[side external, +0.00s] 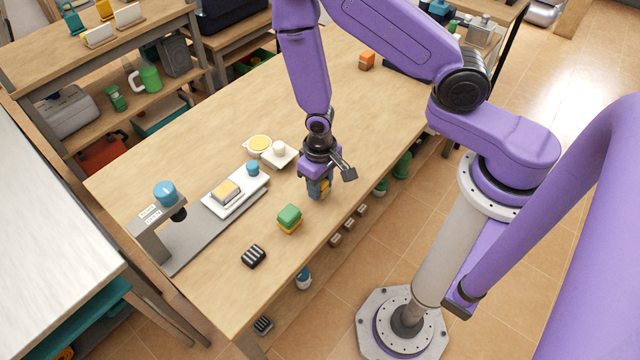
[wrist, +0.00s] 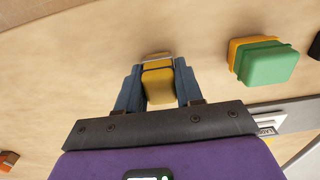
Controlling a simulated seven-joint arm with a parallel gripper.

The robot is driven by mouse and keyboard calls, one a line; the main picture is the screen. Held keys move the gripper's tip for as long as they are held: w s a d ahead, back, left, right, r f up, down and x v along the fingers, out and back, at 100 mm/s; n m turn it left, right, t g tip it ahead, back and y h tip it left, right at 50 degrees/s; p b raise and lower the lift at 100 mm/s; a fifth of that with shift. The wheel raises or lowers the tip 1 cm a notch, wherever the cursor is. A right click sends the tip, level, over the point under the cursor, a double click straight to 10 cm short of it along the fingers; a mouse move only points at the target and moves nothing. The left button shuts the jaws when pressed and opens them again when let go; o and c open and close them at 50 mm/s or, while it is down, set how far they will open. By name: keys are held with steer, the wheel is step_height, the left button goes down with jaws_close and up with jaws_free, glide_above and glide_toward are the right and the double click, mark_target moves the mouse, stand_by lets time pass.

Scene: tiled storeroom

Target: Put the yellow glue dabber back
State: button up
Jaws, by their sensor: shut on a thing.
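My gripper (side external: 319,193) is low over the front half of the wooden table, pointing down. In the wrist view its two blue-grey fingers (wrist: 158,88) are shut on a yellow block-like thing (wrist: 158,84) with a pale strip at its far edge, which I take for the yellow glue dabber.
A green-and-yellow block (side external: 289,219) and a dark striped block (side external: 253,256) stand left of my gripper. An orange block (side external: 367,60) sits at the back. The table's right part is clear.

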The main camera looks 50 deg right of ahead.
steer(key=shift+f, duration=0.25)
steer(key=o, duration=0.9)
steer(key=shift+f, duration=0.15)
step_height(320, 180, up, 11)
steer(key=shift+r, duration=0.7)
